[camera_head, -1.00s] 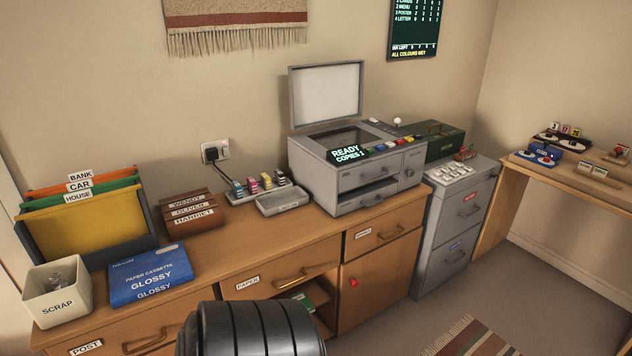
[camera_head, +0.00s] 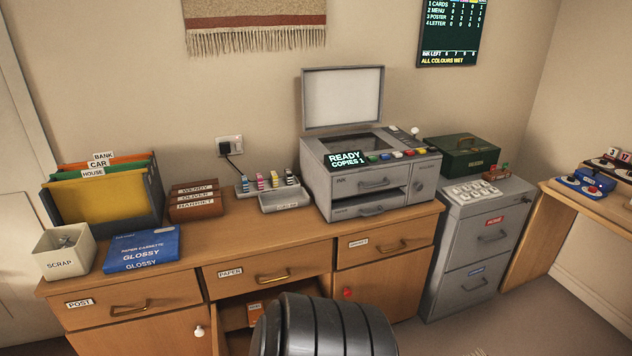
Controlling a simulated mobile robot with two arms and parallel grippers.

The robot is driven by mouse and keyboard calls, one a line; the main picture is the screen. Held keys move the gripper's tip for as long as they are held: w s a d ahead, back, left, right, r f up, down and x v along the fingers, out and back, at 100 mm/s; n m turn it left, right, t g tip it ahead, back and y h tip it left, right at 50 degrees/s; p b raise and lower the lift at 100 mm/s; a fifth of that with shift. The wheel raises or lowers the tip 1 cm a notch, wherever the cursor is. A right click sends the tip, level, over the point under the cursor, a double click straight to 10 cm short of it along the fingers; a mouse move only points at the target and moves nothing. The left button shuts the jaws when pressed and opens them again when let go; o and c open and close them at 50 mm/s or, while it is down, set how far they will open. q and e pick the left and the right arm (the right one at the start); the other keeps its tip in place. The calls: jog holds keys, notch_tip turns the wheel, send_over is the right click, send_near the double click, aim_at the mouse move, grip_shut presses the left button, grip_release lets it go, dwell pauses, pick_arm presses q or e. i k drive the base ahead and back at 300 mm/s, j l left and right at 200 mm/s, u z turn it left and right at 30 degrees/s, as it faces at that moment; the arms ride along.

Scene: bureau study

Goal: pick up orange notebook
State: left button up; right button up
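No orange notebook can be made out for certain. A small orange item with a pale label (camera_head: 257,308) shows in the open compartment below the paper drawer (camera_head: 268,274); it is partly hidden and I cannot tell whether it is a notebook. An orange folder (camera_head: 75,167) stands at the back of the file rack (camera_head: 155,193), behind a green and a yellow folder. Neither of my grippers is in view. A black ribbed part of mine covers the bottom middle and hides some of the compartment.
The wooden desk (camera_head: 240,232) holds a scrap bin (camera_head: 62,262), a blue paper cassette (camera_head: 142,247), a brown name box (camera_head: 196,203), an ink tray (camera_head: 284,202) and a grey copier (camera_head: 350,170) with its lid up. A grey filing cabinet (camera_head: 476,255) stands right of it. Free floor shows at bottom right.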

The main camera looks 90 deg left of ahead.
aim_at(255, 309)
jog(key=i+u, duration=0.2)
jog(key=u, duration=0.25)
jog(key=i+l+u, duration=0.1)
jog(key=u, duration=0.35)
jog(key=i+l+u, duration=0.15)
jog(key=u, duration=0.3)
jog(key=i, duration=0.1)
